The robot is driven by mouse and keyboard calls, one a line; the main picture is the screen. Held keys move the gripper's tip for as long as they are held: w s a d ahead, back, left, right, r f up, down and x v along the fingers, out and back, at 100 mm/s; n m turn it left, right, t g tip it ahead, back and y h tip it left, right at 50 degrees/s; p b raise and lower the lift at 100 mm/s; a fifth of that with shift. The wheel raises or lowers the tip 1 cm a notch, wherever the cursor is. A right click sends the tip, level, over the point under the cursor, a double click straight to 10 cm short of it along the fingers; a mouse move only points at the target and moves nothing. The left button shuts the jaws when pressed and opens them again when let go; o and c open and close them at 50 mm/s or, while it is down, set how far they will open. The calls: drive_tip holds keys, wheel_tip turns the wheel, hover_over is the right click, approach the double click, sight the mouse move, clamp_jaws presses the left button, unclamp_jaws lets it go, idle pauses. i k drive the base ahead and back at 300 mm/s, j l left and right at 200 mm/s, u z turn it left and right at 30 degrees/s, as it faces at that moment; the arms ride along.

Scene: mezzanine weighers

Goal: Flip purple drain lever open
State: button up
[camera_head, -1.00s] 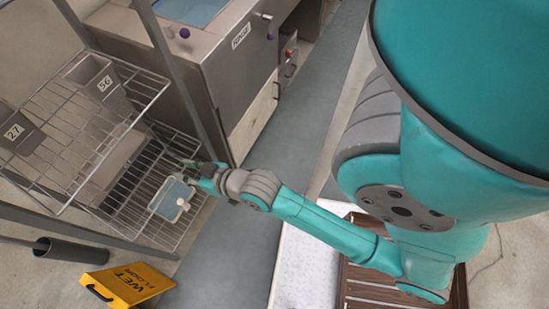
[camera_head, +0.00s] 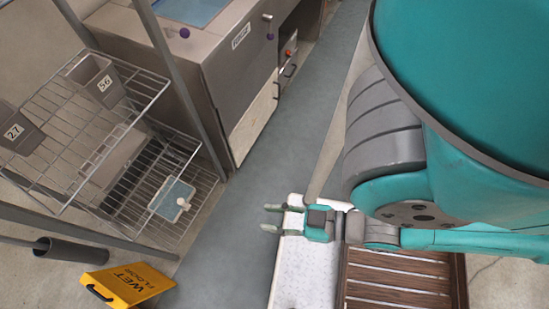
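Two small purple knobs show on the grey sink unit labelled RINSE (camera_head: 241,35). One purple knob (camera_head: 184,33) is on the top near the basin's front corner. The other purple knob (camera_head: 270,36) hangs on a short lever at the side face, right of the label. I cannot tell for sure which one is the drain lever, nor its exact setting. My gripper (camera_head: 269,218) is open and empty, with its fingers pointing left above the walkway and the edge of the white mat. It is well below both knobs in the picture and touches neither.
A wire rack (camera_head: 75,135) at left holds grey bins marked 56 (camera_head: 103,85) and 27 (camera_head: 15,128). A pale blue tub (camera_head: 172,195) is on its lower shelf. A yellow wet-floor sign (camera_head: 127,285) lies at lower left. The grey walkway (camera_head: 262,160) is clear.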

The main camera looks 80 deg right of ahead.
sight(270, 29)
drive_tip(key=z, duration=1.8)
